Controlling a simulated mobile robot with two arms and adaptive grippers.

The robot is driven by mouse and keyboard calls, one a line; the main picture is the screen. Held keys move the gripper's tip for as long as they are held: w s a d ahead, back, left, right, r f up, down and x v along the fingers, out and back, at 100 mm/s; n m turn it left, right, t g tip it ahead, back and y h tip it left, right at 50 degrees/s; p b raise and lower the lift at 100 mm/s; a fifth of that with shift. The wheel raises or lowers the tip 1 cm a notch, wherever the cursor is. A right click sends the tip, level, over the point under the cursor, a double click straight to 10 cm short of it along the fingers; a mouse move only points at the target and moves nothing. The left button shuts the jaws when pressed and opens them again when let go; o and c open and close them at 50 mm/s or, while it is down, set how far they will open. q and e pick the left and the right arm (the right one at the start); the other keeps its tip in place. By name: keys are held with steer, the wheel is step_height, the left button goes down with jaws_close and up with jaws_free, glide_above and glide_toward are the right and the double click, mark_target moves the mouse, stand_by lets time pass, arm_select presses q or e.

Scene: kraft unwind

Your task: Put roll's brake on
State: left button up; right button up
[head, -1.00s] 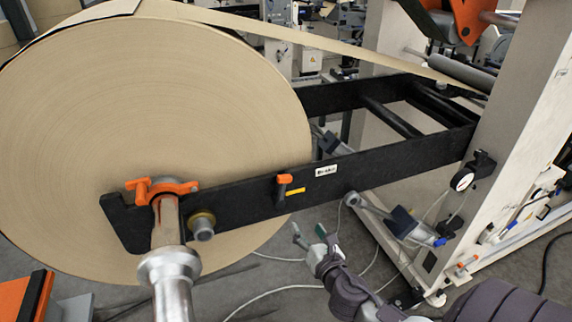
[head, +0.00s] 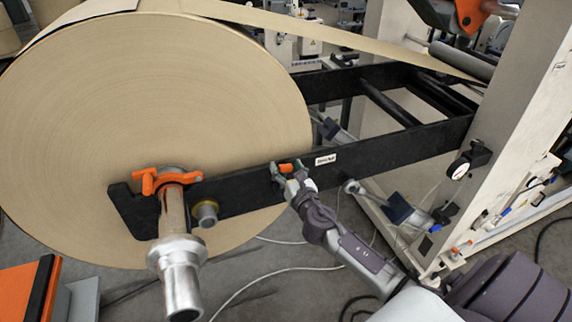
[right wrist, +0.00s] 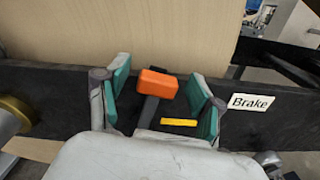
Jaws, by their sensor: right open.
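The large kraft paper roll (head: 150,120) hangs on its shaft at the left of the head view. The brake lever has an orange handle (right wrist: 157,83) on a short dark stem. It stands on the black arm (head: 400,148), left of the white "Brake" label (right wrist: 250,102). A yellow mark (right wrist: 179,122) lies just right of the stem. My right gripper (head: 284,168) is open, with its green-padded fingers on either side of the handle. In the right wrist view the gripper (right wrist: 157,92) shows a gap on both sides of the handle. My left gripper is not in view.
An orange clamp (head: 165,180) and a silver shaft end (head: 178,262) sit at the roll's core. Cables lie on the floor below the black arm.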

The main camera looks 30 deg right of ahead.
steer(key=shift+w, duration=0.4)
steer(key=shift+c, duration=0.4)
jaws_close()
